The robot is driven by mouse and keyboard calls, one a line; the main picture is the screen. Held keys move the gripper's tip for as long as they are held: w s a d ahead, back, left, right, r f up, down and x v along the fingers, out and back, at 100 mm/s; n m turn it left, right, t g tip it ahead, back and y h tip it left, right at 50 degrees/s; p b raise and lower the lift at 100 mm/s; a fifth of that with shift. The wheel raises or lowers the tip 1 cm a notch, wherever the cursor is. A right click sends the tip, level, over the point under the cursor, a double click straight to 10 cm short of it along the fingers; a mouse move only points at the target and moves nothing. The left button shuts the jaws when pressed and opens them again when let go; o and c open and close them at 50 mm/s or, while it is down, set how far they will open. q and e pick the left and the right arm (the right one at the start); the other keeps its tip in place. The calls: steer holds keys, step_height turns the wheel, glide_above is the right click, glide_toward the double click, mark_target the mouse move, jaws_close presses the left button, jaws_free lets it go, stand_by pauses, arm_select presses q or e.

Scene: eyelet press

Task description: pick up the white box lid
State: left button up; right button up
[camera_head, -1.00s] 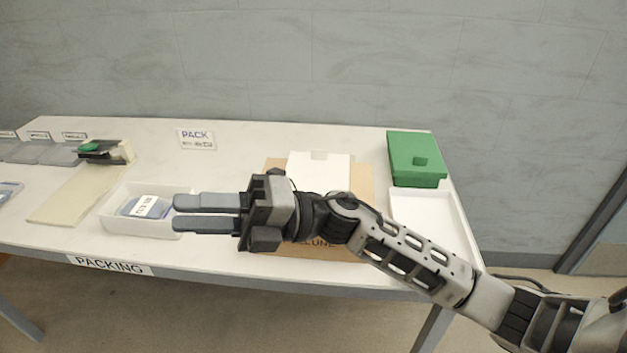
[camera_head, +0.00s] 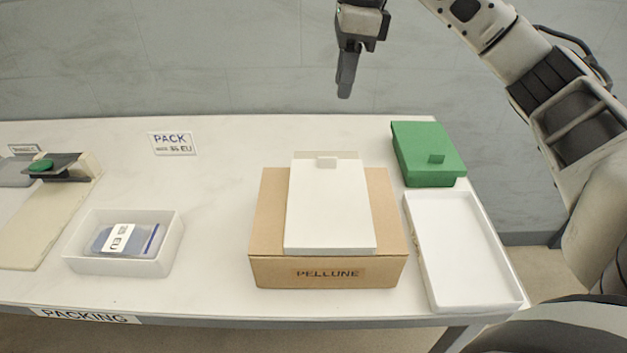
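The white box lid (camera_head: 329,208) is a flat white rectangle with a small raised tab near its far edge. It lies on top of a brown cardboard box (camera_head: 271,237) marked PELLUNE, in the middle of the head view. My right gripper (camera_head: 345,90) is high above the back of the table, beyond and above the lid, with its fingers pointing down. It touches nothing I can see. Its fingers overlap in this view, so its opening is hidden. My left gripper is out of view.
A green lidded box (camera_head: 425,150) and a shallow white tray (camera_head: 418,262) stand to the right. A white open box (camera_head: 82,259) with a blue packet labelled EU is at the left. A PACK sign (camera_head: 172,144) stands behind. The table (camera_head: 225,190) is bare between.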

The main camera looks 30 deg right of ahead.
steer(key=shift+w+a+f, duration=0.2)
steer(key=shift+a+f, duration=0.1)
steer(key=shift+f, duration=2.15)
steer(key=shift+w+a+f, duration=0.15)
steer(key=shift+a+f, duration=0.1)
steer(key=shift+f, duration=2.25)
steer(key=shift+w+a+f, duration=0.2)
steer(key=shift+a+f, duration=0.1)
steer(key=shift+f, duration=2.15)
jaws_close()
